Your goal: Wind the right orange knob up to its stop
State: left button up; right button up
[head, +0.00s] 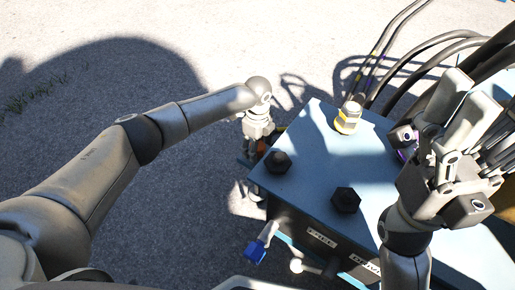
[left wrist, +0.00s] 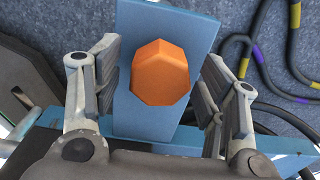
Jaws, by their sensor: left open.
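An orange faceted knob (left wrist: 160,72) stands on a narrow blue plate in the left wrist view. Only this one orange knob shows clearly, so I cannot tell from it alone whether it is the right one. My left gripper (left wrist: 160,88) is open, with one finger on each side of the knob and a gap on both sides. In the head view my left gripper (head: 258,138) is at the left far edge of the blue box, partly hidden, with a bit of orange beside it. My right gripper (head: 450,135) is over the box's right side; its jaw opening is unclear.
The blue box (head: 305,150) has two black hexagonal knobs (head: 278,161) (head: 346,199) and a yellow-banded metal fitting (head: 348,117) on top. Black cables (head: 425,52) run behind it. A blue-tipped lever (head: 258,250) juts from the front. Open pavement (head: 200,40) lies behind and left.

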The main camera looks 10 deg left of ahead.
pick_arm(q)
jog(key=c, duration=1)
jog(key=shift+o, duration=0.2)
